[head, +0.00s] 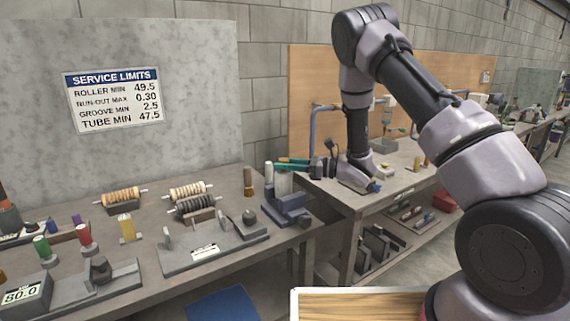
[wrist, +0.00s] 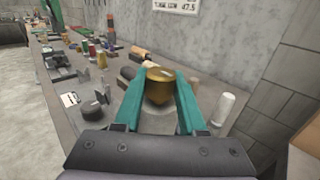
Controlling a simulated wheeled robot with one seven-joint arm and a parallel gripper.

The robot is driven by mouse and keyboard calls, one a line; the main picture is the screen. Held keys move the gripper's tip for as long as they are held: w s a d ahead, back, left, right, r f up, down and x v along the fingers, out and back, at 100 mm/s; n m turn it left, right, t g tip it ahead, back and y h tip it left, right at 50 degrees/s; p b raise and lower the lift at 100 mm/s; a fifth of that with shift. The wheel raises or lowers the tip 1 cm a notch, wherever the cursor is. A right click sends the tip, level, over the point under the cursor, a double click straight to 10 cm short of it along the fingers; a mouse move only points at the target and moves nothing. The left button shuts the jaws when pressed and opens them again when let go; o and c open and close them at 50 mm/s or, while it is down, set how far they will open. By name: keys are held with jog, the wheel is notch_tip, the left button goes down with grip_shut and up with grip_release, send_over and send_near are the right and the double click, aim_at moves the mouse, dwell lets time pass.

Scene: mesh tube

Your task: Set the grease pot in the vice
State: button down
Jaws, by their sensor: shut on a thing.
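The grease pot appears to be the gold, round-topped piece (wrist: 158,86) between my teal fingers in the wrist view. My gripper (wrist: 158,92) is shut on it, one finger on each side. In the head view my gripper (head: 291,163) reaches left over the right end of the near bench, and I cannot clearly make out the pot there. A blue block with raised jaws, which looks like the vice (head: 291,208), sits below my gripper at the bench's right end. I cannot make out the vice in the wrist view.
A white cylinder (wrist: 223,112) stands right of my fingers in the wrist view. A brown cylinder (head: 248,181) stands left of the vice. A grey fixture (head: 205,250) and several rollers (head: 188,190) occupy the bench. A grey wall panel (head: 120,150) rises behind.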

jog(key=shift+f, duration=0.9)
dwell(0.6)
jog(key=shift+c, duration=2)
grip_release()
